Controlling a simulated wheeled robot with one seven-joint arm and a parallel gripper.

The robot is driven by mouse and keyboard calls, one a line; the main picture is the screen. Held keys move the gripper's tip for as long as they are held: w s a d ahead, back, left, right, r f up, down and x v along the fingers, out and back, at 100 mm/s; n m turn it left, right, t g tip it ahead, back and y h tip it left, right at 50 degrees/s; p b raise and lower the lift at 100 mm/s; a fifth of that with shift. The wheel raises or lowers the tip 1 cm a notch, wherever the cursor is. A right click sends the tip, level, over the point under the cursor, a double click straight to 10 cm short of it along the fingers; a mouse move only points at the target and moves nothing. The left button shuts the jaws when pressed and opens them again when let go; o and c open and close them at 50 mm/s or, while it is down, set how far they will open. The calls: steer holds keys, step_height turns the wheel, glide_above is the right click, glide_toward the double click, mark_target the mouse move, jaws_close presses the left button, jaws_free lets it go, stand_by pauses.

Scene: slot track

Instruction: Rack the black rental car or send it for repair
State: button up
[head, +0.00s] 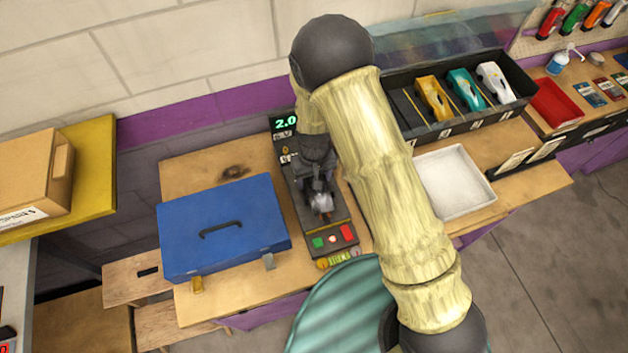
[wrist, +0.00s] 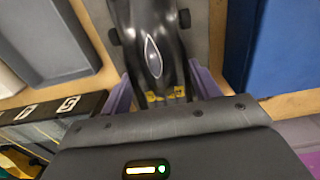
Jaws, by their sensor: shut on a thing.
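The black car (wrist: 155,50) is in the wrist view, with a pale oval outline on top and yellow marks at its near end. My gripper (wrist: 163,88) is shut on it, a purple finger on each side. In the head view my gripper (head: 318,180) is over the test stand (head: 335,222), whose display (head: 285,124) reads 2.0. The car is on or just above the stand; I cannot tell which. The black rack (head: 450,128) holds an orange car (head: 432,98), a teal car (head: 465,90) and a white car (head: 495,82). Its leftmost slot looks empty.
A blue case (head: 222,230) lies left of the stand. A white tray (head: 481,202) lies to the right, in front of the rack. A red tray (head: 555,103) is at the far right. Green, white and red buttons (head: 332,239) are at the stand's front.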

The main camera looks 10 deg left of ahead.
step_height(320, 180, up, 9)
steer(key=shift+f+b, duration=0.2)
steer(key=shift+b, duration=1.05)
steer(key=shift+s+f, duration=0.1)
